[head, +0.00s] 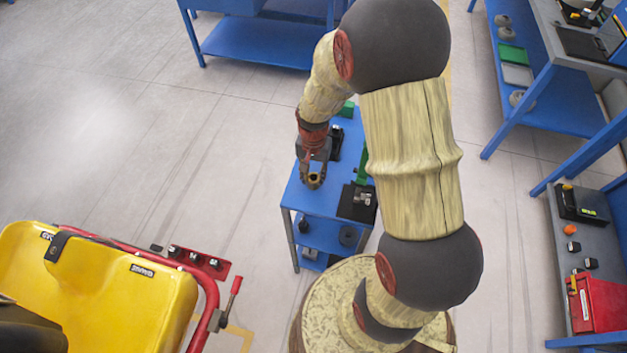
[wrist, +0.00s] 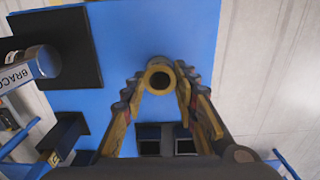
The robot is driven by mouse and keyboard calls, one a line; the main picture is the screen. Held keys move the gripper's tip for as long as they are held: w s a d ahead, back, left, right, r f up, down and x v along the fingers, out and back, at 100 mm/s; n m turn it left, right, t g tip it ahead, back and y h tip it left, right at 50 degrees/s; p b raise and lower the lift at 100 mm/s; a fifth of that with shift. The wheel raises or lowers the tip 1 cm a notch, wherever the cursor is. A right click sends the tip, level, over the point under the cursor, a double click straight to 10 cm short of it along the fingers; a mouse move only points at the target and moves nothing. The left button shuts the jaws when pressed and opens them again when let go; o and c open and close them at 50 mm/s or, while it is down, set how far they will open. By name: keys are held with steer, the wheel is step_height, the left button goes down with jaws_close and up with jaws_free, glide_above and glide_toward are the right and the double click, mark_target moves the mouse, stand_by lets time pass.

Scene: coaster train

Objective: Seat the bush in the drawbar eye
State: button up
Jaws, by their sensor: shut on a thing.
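I cannot tell if the bush touches the table top. I cannot make out the drawbar eye in either view.
The blue table (head: 322,203) carries a black plate (head: 348,211) with metal pieces; the wrist view shows a plate (wrist: 88,75) and a grey labelled cylinder (wrist: 34,66). A yellow car (head: 100,290) with red rails stands at lower left. Workbenches stand right. Floor between is clear.

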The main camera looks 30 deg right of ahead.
jaws_close()
